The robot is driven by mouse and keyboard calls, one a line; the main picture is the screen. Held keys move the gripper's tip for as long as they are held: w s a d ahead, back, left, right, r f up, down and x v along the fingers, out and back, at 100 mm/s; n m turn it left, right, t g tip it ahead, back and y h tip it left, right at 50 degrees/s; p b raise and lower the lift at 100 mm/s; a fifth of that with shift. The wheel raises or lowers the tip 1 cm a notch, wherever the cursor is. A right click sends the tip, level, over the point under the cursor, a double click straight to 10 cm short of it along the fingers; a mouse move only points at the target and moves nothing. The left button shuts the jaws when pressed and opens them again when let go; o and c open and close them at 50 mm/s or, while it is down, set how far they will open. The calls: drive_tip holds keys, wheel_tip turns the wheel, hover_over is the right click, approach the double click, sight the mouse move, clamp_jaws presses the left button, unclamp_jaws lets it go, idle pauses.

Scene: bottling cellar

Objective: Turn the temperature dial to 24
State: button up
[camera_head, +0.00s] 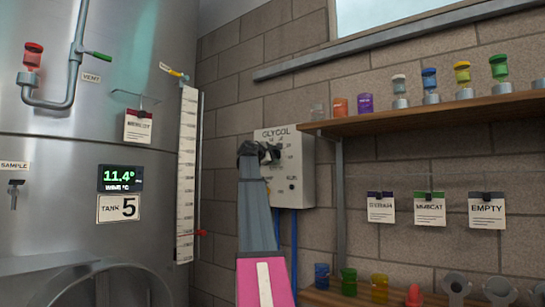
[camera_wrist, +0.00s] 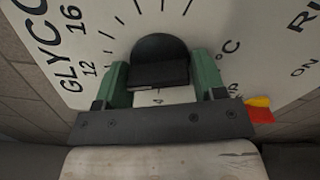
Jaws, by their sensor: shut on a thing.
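The temperature dial (camera_wrist: 158,52) is a black knob on the white GLYCOL panel (camera_head: 296,180), which hangs on the brick wall. In the wrist view my gripper (camera_wrist: 160,72) has its two green fingers on either side of the knob, shut on it. In the head view my gripper (camera_head: 262,152) reaches the panel's upper left and hides most of the dial. The wrist view shows scale ticks and the numbers 12 and 16 at the left of the panel, with °C at the right. I cannot tell which number the dial points to.
A wooden shelf (camera_head: 430,110) with coloured cups and jars is right of the panel. Tank 5 (camera_head: 100,255) stands at the left, its display (camera_head: 122,178) reading 11.4°. Blue pipes (camera_head: 294,240) run below the panel. A red and yellow piece (camera_wrist: 259,108) shows near my right finger.

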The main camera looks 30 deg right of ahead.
drive_tip(key=m, duration=0.6)
drive_tip(key=shift+r, duration=0.25)
drive_tip(key=m, duration=0.6)
drive_tip(key=shift+m, duration=0.3)
drive_tip(key=m, duration=1.1)
drive_tip(key=shift+s+f+m, duration=0.15)
drive_tip(key=shift+f+m, duration=0.1)
drive_tip(key=shift+m, duration=0.15)
drive_tip(key=o, duration=0.8)
drive_tip(key=shift+s, duration=0.1)
drive_tip(key=shift+o, duration=0.2)
